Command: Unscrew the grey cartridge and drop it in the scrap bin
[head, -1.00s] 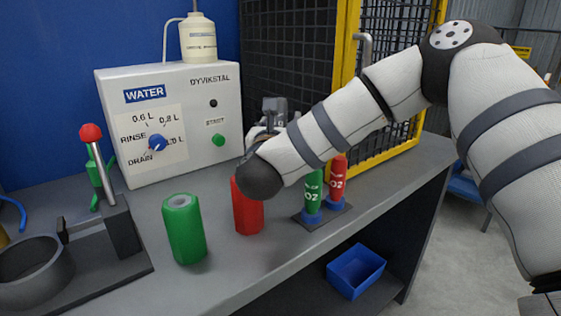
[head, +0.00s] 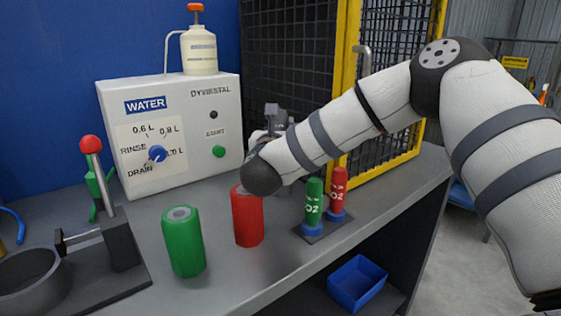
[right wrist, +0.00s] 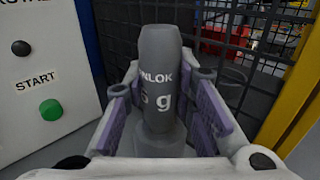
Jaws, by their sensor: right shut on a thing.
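The grey cartridge (right wrist: 162,80) stands upright in the right wrist view, with white lettering on its side. My right gripper (right wrist: 166,92) is shut on it, with purple pads on either side. The cartridge's lower end is partly hidden, so I cannot tell whether it is still threaded in. In the head view my right gripper (head: 272,125) is mostly hidden behind its own wrist, near the right end of the white box. A blue bin (head: 357,283) stands low beneath the bench; I see no label on it. My left gripper is not in view.
A red cylinder (head: 247,220) and a green cylinder (head: 184,245) stand on the bench. Small green (head: 314,200) and red (head: 337,190) cartridges stand in a holder. The white water box (head: 175,130) and a yellow-framed mesh panel (head: 393,165) stand behind.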

